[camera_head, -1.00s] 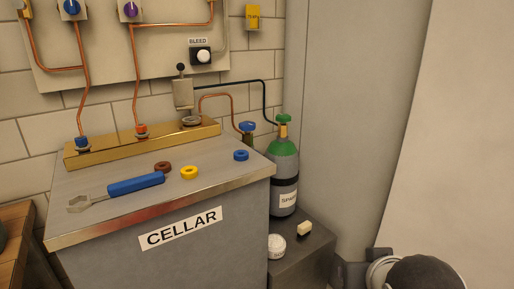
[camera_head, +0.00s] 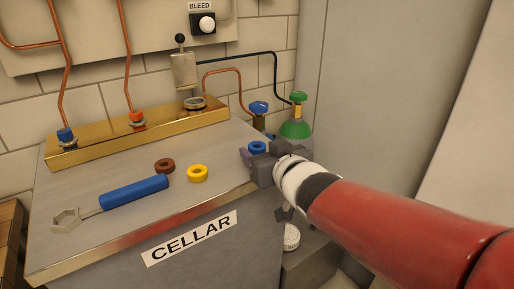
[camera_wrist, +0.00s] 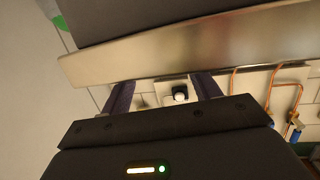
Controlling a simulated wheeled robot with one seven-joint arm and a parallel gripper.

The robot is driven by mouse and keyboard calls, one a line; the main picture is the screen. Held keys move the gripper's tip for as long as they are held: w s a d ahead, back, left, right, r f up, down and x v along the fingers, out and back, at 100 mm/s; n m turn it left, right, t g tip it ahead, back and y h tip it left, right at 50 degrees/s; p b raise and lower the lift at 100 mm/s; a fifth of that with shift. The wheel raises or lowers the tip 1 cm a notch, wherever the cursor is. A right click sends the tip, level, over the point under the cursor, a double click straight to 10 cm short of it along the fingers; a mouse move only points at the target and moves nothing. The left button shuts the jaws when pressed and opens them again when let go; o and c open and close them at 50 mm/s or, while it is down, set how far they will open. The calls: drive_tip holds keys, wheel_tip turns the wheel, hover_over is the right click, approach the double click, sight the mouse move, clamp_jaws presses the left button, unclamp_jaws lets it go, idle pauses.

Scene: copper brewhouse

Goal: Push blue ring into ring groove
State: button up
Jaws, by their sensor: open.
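The blue ring (camera_head: 257,147) lies on the grey cellar counter near its right edge, partly hidden by my gripper. My gripper (camera_head: 260,158) is open and empty at the counter's right front corner, with its fingers around or just in front of the ring; I cannot tell if they touch it. The wrist view shows the two fingers (camera_wrist: 163,90) apart, with no ring visible between them. A round metal fitting (camera_head: 195,103) sits at the right end of the brass block (camera_head: 110,139), below a lever device (camera_head: 184,70). A groove in it is too small to make out.
A yellow ring (camera_head: 197,173), a brown ring (camera_head: 164,166) and a blue-handled wrench (camera_head: 134,190) lie on the counter. A green-topped gas cylinder (camera_head: 296,129) stands behind my gripper. Copper pipes rise from the block.

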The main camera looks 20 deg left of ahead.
sight(257, 148)
drive_tip(key=shift+x, duration=1.2)
drive_tip(key=shift+d, duration=0.1)
drive_tip(key=c, duration=1.1)
drive_tip(key=shift+o, duration=0.2)
drive_tip(key=shift+r, duration=0.1)
